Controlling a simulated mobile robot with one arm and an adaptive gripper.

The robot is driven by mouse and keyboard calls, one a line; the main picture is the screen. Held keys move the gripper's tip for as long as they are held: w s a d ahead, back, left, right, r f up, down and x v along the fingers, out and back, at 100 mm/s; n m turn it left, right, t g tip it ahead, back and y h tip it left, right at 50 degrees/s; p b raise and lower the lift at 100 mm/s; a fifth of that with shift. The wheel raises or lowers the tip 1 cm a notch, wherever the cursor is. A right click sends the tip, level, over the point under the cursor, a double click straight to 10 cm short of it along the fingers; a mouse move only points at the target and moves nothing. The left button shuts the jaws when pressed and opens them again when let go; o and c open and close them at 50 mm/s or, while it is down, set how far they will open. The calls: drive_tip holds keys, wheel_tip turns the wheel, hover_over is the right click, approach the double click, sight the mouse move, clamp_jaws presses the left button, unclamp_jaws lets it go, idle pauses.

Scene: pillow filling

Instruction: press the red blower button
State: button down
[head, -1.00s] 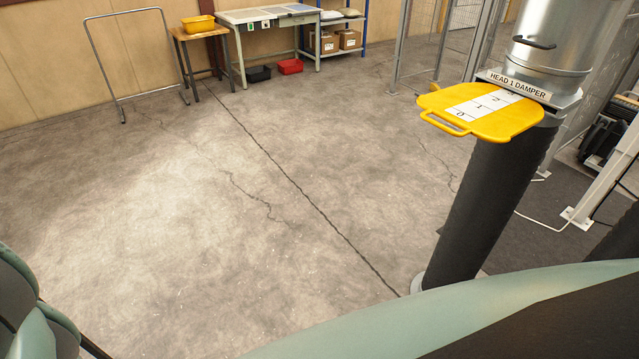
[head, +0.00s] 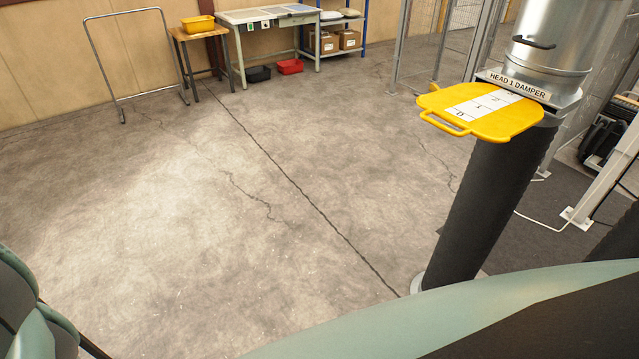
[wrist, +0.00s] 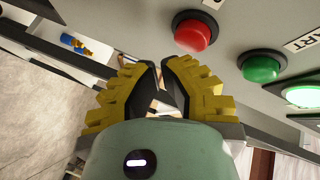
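The red button (wrist: 195,33) is a round dome in a dark ring on a grey panel (wrist: 240,22), at the upper middle of the wrist view. My gripper (wrist: 159,68), with yellow ridged fingers and dark tips, is just left of and below the red button in the picture. The fingertips look close together, with nothing clearly held between them. A gap shows between the tips and the red button, but its true depth is hard to judge. In the head view neither the red button nor my gripper shows.
The head view shows open concrete floor (head: 200,190), a yellow damper plate (head: 480,112) over a black hose (head: 478,210), and a workbench (head: 272,18) behind.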

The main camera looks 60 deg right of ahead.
drive_tip(key=shift+a, duration=0.15)
idle(0.5)
drive_tip(key=shift+w+a, duration=0.2)
drive_tip(key=shift+a, duration=0.05)
drive_tip(key=shift+w+a+b, duration=0.2)
drive_tip(key=shift+a+b, duration=0.15)
drive_tip(key=shift+a, duration=0.1)
idle(0.8)
drive_tip(key=shift+d, duration=0.1)
drive_tip(key=shift+s+d+p, duration=0.35)
drive_tip(key=shift+d, duration=0.4)
drive_tip(key=shift+d, duration=0.1)
drive_tip(key=d, duration=0.1)
drive_tip(key=s+d, duration=0.1)
drive_tip(key=d, duration=0.1)
drive_tip(key=s+d, duration=0.1)
drive_tip(key=shift+d+p, duration=0.2)
drive_tip(key=shift+p, duration=0.15)
